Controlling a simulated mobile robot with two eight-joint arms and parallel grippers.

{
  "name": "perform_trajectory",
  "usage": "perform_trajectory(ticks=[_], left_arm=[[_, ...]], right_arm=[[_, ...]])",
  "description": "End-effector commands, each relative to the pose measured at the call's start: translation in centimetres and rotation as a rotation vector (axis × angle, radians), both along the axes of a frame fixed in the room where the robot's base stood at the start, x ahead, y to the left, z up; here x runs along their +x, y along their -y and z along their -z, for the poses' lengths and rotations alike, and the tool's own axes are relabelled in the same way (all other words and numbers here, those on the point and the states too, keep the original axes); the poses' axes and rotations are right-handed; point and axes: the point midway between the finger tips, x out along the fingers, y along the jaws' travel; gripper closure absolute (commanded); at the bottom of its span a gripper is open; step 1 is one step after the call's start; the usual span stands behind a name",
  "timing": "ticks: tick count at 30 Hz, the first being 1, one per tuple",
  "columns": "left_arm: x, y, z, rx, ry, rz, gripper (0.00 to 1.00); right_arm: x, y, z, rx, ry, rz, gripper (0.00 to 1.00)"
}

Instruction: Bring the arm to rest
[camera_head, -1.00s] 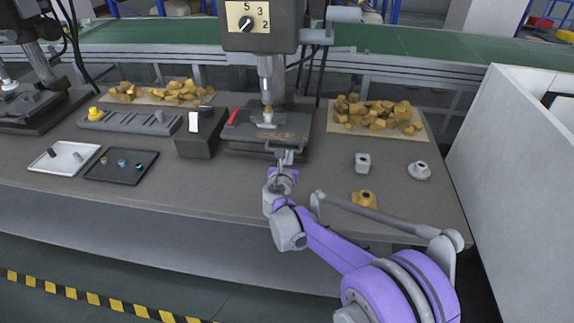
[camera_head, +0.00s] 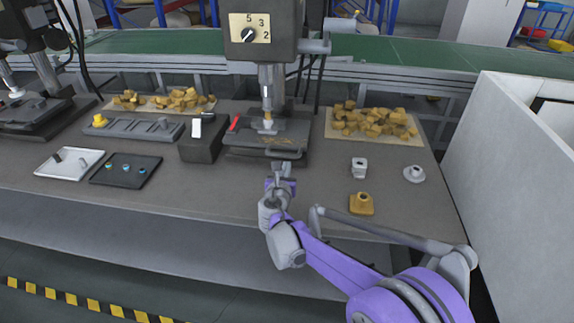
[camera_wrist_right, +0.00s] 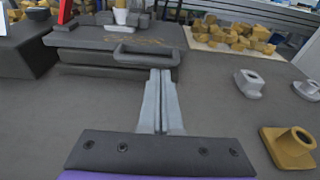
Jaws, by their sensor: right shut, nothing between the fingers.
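My right gripper (camera_head: 281,167) is over the grey workbench (camera_head: 225,190), just in front of the drill press base. Its two fingers are together with nothing between them; they also show in the wrist view (camera_wrist_right: 160,95), pointing toward the handle (camera_wrist_right: 147,50) at the front of the base. In the head view my right arm, purple and grey, reaches in from the lower right. My left gripper is not in the head view.
The drill press (camera_head: 263,30) stands behind my gripper. A black box (camera_head: 203,140) is left of it. A brass part (camera_head: 361,204) and two grey parts (camera_head: 359,168) (camera_head: 414,173) stand to the right. A white wall (camera_head: 500,150) bounds the right side. The bench front is mostly clear.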

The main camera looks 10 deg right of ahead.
Motion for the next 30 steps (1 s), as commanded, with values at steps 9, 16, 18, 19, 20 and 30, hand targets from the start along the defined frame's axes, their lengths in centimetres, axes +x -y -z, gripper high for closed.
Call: perform_trajectory(ticks=[9,16,18,19,20,30], left_arm=[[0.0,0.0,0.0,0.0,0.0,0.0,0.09],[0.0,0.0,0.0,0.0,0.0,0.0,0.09],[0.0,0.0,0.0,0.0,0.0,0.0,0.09],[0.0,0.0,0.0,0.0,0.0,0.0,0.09],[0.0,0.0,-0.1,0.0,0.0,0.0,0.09],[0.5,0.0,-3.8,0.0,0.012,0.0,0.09]], right_arm=[[-6.4,-2.2,-1.2,0.002,0.0,-0.005,1.0],[-8.0,-2.6,-1.5,0.003,0.0,-0.003,1.0],[-8.1,-2.6,-1.6,0.003,0.0,-0.003,1.0],[-8.1,-2.6,-1.6,0.008,-0.001,0.0,1.0],[-8.3,-2.4,-1.7,0.019,-0.001,0.006,1.0],[-19.2,7.4,-3.2,0.912,0.042,0.494,1.0]])
